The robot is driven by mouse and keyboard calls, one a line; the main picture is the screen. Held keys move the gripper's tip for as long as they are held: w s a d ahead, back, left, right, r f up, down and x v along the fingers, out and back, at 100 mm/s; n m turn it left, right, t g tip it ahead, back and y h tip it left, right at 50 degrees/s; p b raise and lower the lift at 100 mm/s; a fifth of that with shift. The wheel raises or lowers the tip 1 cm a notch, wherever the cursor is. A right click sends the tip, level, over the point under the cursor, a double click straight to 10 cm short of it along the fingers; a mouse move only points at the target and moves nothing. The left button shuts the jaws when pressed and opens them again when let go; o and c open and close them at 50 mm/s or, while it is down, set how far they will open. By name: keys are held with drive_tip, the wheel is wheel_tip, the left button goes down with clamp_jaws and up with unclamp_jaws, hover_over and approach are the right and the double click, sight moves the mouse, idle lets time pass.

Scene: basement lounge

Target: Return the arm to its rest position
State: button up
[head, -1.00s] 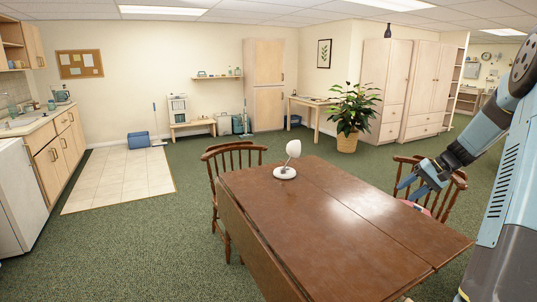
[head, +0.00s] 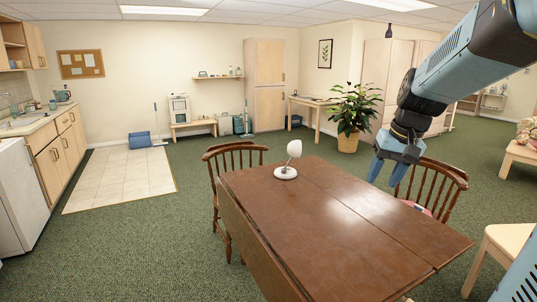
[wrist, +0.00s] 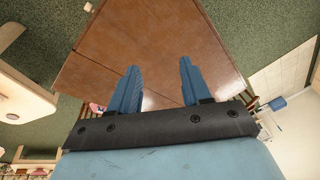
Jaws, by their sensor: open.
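My gripper (head: 387,174) hangs in the air over the far right part of the brown wooden table (head: 330,215), in front of the right-hand chair, with its fingers pointing down. In the wrist view my gripper (wrist: 158,85) has its two blue fingers apart, with nothing between them but the table top (wrist: 150,50) beyond. My arm comes in from the upper right of the head view.
A small white lamp (head: 288,172) stands on the table's far side. Wooden chairs stand at the table's left (head: 232,158) and right (head: 440,190). A potted plant (head: 350,115) is behind. Pale furniture (head: 500,245) is at right. Carpet is clear left of the table.

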drive_tip(key=s+a+r+n+t+h, duration=0.1)
drive_tip(key=s+a+t, duration=0.2)
drive_tip(key=s, duration=1.3)
drive_tip(key=shift+a+h, duration=0.3)
drive_tip(key=shift+a, duration=0.25)
drive_tip(key=shift+c, duration=0.5)
drive_tip(key=shift+w+a, duration=0.1)
